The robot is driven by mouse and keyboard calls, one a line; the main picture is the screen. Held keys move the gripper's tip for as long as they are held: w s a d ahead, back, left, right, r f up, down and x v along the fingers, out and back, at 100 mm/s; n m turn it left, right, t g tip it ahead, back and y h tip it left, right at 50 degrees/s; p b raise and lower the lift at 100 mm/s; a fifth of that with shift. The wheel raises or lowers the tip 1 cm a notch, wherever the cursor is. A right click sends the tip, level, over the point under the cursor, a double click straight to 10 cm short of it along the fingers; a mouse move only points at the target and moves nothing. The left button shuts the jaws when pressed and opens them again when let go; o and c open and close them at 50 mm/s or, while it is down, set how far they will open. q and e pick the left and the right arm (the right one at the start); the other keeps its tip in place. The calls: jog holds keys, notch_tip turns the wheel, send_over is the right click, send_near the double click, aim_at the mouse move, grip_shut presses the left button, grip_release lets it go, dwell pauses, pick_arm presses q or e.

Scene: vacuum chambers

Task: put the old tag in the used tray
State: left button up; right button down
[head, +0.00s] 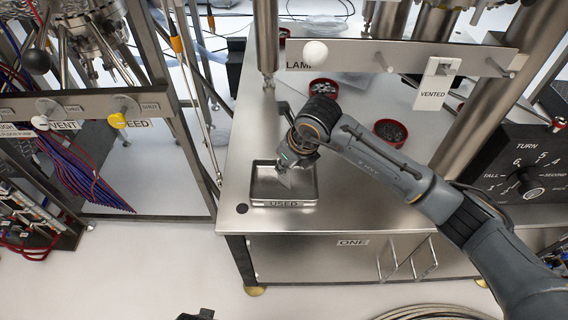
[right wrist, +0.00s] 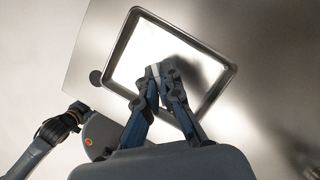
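The used tray (head: 254,187) is a shallow metal tray marked USED near the left front of the steel bench. It also shows in the right wrist view (right wrist: 222,84), with its floor bright and bare. My right gripper (head: 287,173) is over the tray, pointing down. In the right wrist view its fingers (right wrist: 159,78) come together on a small pale piece, seemingly the old tag (right wrist: 155,69); no writing on it can be read. My left gripper (right wrist: 72,116) shows dark at the left of the right wrist view; its fingers are unclear.
A rail above the bench carries pegs, a LAMP label (head: 299,65) and a hanging VENTED tag (head: 431,99). Two red bowls, one in front (head: 390,131) and one behind (head: 323,87), stand on the bench. A dial panel (head: 525,178) is at the right, with posts around the bench.

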pick_arm(q)
jog(key=shift+w+r, duration=0.2)
pick_arm(e)
jog(key=c, duration=1.5)
grip_release()
pick_arm(q)
jog(key=shift+r, duration=0.1)
jog(key=shift+r, duration=0.1)
pick_arm(e)
jog(key=shift+r, duration=0.1)
jog(key=v, duration=0.5)
jog(key=shift+w, duration=0.1)
jog(key=s+d, duration=0.8)
jog(key=shift+s+d, duration=0.2)
jog(key=shift+s, duration=0.2)
